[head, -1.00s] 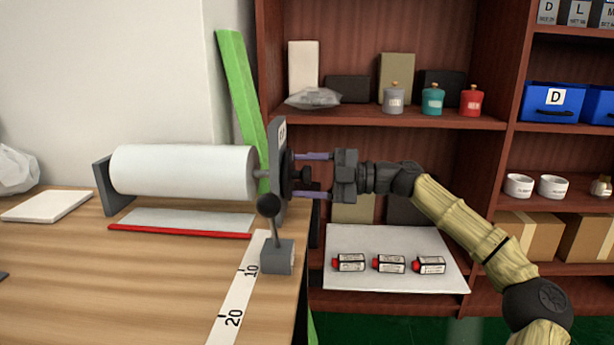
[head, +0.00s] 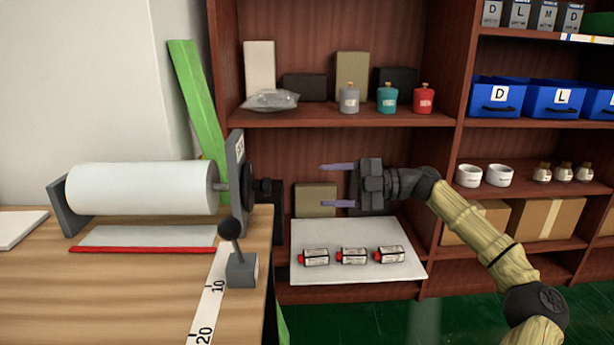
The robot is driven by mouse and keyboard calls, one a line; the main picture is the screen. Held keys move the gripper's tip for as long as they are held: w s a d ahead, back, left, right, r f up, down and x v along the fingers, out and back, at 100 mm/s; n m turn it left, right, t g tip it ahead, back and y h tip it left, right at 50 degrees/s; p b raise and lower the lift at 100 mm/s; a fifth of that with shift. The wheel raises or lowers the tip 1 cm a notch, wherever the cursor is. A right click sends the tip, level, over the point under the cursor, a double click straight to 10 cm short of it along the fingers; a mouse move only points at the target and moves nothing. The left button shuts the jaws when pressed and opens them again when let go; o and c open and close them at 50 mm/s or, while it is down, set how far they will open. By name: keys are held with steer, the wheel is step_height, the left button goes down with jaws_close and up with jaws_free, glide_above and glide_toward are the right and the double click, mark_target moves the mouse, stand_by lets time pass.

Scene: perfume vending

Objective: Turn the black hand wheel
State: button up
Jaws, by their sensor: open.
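The black hand wheel (head: 249,188) is seen edge-on, on the right side of the grey end plate (head: 236,165) of the roll stand, with its dark knob sticking out to the right. My gripper (head: 338,186) is to the right of the wheel, level with it. Its two purple fingers point left at the wheel and are spread wide. The gripper is empty, with a clear gap between its fingertips and the wheel. The white roll (head: 142,188) lies level on the stand, left of the end plate.
A grey lever with a black ball (head: 229,228) stands on the table (head: 130,300) near its right edge. A white board (head: 408,265) with small red-capped bottles lies below my gripper. The wooden shelf (head: 350,118) behind holds grey, teal and red jars.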

steer(key=shift+s+d+p, duration=0.1)
steer(key=shift+d+p, duration=0.25)
steer(key=shift+d, duration=1.15)
